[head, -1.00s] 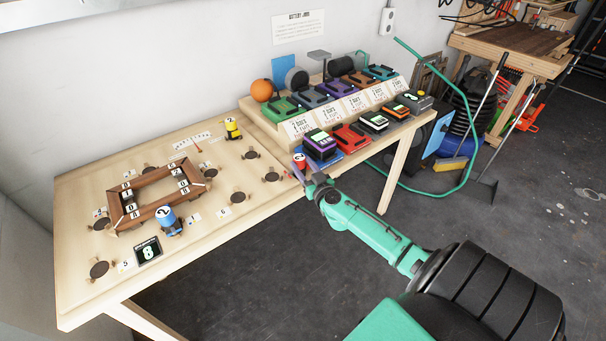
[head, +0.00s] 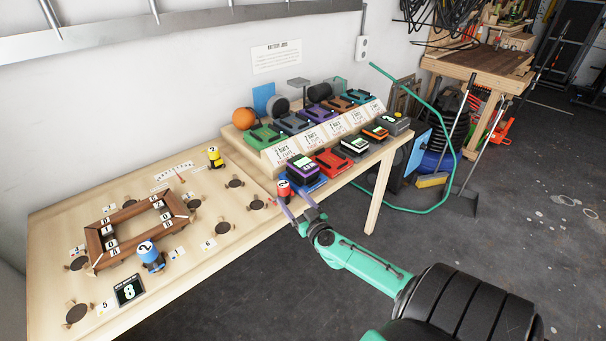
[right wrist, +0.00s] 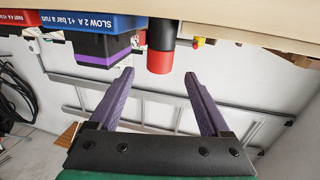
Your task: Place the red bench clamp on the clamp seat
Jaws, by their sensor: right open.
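The red bench clamp (head: 284,190) stands upright at the front edge of the workbench, left of the battery chargers, with a white number label on it. In the right wrist view it is a red cylinder (right wrist: 160,61) with a dark band, seen between and just beyond the fingertips. My right gripper (head: 295,204) is open and empty, close in front of the clamp; its purple fingers (right wrist: 160,76) point at it. Several dark round seats (head: 257,204) are set in the bench top; I cannot tell which is the clamp seat. My left gripper is not in view.
A blue clamp (head: 150,256) and a yellow clamp (head: 214,157) stand near a brown wooden frame (head: 97,249). A purple-topped battery (head: 302,169) on a blue charger is close right of the red clamp. A display reading 8 (head: 129,290) is at front left.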

